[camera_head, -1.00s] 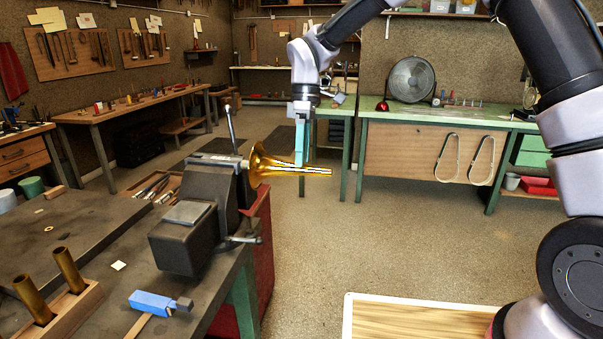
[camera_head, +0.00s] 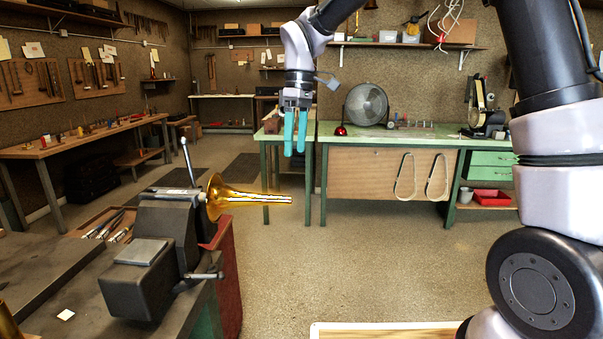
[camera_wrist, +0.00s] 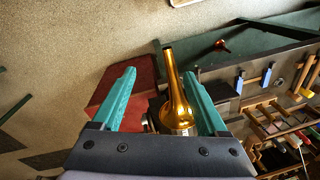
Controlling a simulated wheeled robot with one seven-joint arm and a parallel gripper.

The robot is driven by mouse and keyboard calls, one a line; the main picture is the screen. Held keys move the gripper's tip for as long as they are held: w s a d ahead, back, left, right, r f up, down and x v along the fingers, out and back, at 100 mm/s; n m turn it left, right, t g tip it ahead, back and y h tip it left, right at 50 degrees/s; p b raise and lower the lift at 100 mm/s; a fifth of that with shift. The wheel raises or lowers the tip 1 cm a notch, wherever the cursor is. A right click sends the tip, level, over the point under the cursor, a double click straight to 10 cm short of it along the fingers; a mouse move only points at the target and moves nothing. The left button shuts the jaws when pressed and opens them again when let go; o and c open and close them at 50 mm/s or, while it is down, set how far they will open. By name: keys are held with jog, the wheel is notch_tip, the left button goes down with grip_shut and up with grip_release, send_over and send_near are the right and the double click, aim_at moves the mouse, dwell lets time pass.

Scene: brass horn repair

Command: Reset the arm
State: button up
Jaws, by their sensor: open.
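My gripper (camera_head: 295,133) hangs with its two teal fingers pointing down, a little apart, above and to the right of the brass horn piece in the head view. Nothing is between the fingers. In the wrist view my gripper (camera_wrist: 160,95) is open, with the fingers wide apart. The brass horn piece (camera_head: 245,198) is at the dark vise (camera_head: 165,240), its flared end toward the vise and its narrow tube pointing right. In the wrist view the horn piece (camera_wrist: 178,100) appears beyond and between the fingers, apart from them.
The dark workbench (camera_head: 40,265) with the vise fills the lower left. A green-topped bench (camera_head: 400,137) with a round metal fan-like dish (camera_head: 366,105) stands at the back. Open floor (camera_head: 370,250) lies between. A wooden surface with a white edge (camera_head: 385,332) is at the bottom.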

jog(key=s+d+r+m+t, duration=0.3)
jog(key=d+r+m, duration=0.35)
jog(key=d, duration=0.55)
jog(key=s+d+r+m+t, duration=0.1)
jog(key=s+d+m+t, duration=0.1)
jog(key=s+d+m, duration=0.3)
jog(key=s+d+r+m+t+y, duration=0.1)
jog(key=s+d+m+t, duration=0.2)
jog(key=s+d+m, duration=0.3)
jog(key=s+d, duration=0.1)
jog(key=d, duration=0.4)
jog(key=shift+d+r, duration=0.3)
jog(key=shift+r, duration=0.05)
jog(key=shift+s+m, duration=0.1)
jog(key=shift+m, duration=0.15)
